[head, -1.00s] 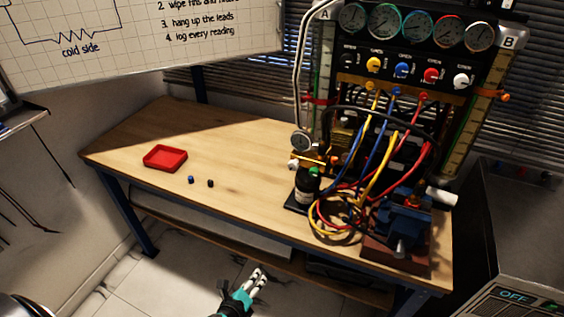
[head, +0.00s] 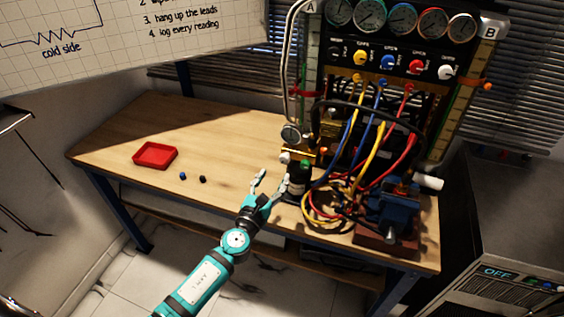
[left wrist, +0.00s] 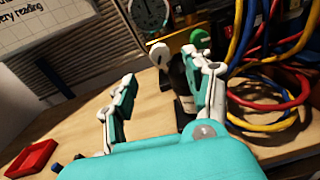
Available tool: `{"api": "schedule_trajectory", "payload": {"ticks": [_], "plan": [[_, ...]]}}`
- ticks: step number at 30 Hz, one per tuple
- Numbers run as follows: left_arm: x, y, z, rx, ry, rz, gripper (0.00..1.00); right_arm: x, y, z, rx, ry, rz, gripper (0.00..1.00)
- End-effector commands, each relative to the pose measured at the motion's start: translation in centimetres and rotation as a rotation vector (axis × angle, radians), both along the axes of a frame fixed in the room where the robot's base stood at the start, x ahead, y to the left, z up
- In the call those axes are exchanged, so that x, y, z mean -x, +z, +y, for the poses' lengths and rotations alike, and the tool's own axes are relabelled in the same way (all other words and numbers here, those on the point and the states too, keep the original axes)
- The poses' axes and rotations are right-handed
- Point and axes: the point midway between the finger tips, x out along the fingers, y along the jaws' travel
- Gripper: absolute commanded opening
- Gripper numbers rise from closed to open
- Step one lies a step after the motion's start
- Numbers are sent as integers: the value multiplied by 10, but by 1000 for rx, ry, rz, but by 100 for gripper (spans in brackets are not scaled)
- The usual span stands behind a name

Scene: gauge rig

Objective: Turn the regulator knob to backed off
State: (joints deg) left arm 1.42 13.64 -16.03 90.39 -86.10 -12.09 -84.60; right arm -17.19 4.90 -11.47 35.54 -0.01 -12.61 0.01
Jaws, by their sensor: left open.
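A small round gauge (head: 291,133) stands at the left of the rig, with brass fittings under it; the gauge also shows in the left wrist view (left wrist: 148,14). A white knob (head: 285,157), which looks like the regulator knob, sits at the left end of the brass part; it also shows in the left wrist view (left wrist: 160,53). No mark of its setting is readable. My left gripper (head: 271,181) is open and empty, just in front of and below the knob, apart from it. In the left wrist view its fingers (left wrist: 168,78) spread below the knob. My right gripper is out of view.
Coiled leads (head: 322,207) and a blue vise (head: 392,206) lie further right. A red tray (head: 155,156) and two small caps are on the left. The bench between is clear.

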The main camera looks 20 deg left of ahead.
Motion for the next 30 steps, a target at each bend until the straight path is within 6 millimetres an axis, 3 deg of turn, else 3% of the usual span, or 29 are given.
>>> {"api": "schedule_trajectory", "payload": {"ticks": [3,10,23,30], "plan": [[-27,-1,-2,2,1,-1,53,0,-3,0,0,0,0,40],[-62,-1,-4,2,0,0,53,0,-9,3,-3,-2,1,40],[-74,-1,-5,2,-1,1,53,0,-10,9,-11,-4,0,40],[-74,-1,-5,2,-1,1,26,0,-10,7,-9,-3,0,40]]}}
